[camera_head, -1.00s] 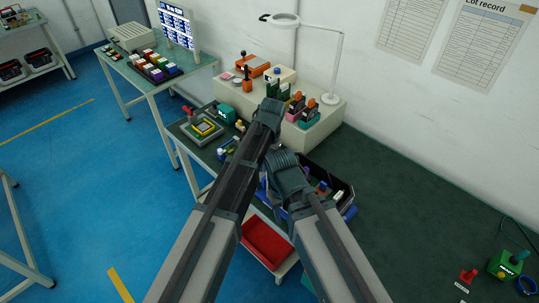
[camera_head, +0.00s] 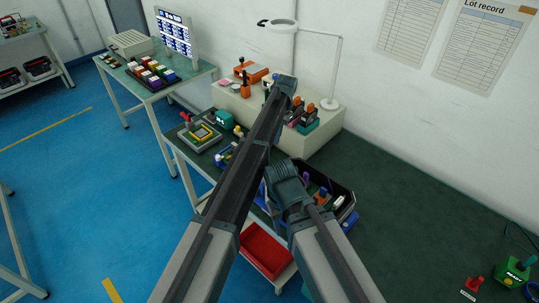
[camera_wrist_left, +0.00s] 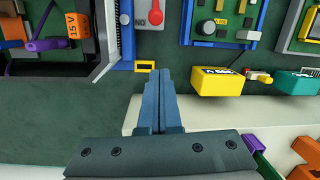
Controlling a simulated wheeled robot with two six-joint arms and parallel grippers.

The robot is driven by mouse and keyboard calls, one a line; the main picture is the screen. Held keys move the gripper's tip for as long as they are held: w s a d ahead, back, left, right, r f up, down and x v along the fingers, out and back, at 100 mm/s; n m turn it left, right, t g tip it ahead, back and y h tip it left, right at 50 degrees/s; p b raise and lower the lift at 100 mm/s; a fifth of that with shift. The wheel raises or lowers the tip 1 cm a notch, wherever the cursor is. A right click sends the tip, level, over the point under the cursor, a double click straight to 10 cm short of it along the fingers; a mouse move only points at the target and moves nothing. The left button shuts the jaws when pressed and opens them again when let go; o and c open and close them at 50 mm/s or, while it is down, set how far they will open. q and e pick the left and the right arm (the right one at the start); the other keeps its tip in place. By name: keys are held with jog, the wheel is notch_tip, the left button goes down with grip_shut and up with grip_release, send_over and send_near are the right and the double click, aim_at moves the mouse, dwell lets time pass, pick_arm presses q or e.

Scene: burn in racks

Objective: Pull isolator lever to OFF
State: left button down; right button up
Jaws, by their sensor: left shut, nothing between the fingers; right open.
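The isolator's red lever (camera_wrist_left: 154,14) shows at the top of the left wrist view on a grey plate, beside a small label with the letters N and O, which appears turned over. My left gripper (camera_wrist_left: 160,76) is shut and empty, its fingertips pointing toward the lever with a clear gap between them. In the head view my left gripper (camera_head: 284,86) is over the cream shelf, fingers hidden. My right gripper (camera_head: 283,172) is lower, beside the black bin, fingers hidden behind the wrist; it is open. I cannot pick out this lever in the head view.
Black bin (camera_head: 345,208) with several coloured parts is close to my right gripper. A cream shelf (camera_head: 322,134) stands behind with several devices. In the wrist view, a yellow block (camera_wrist_left: 216,84) and a teal block (camera_wrist_left: 298,83) are right of the fingers. A red tray (camera_head: 263,250) sits below.

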pick_arm(q)
jog(key=f+b, duration=0.3)
jog(key=a+f+b, duration=0.1)
jog(key=f+b, duration=0.6)
jog(key=shift+s+a+f, duration=0.2)
jog(key=shift+s+f, duration=0.05)
jog(key=shift+s, duration=0.1)
jog(key=s+a+r+p, duration=0.2)
jog(key=s, duration=0.1)
jog(key=shift+r, duration=0.25)
jog(key=shift+s+a+r+t+h+p, duration=0.2)
jog(key=shift+t+h+p, duration=0.1)
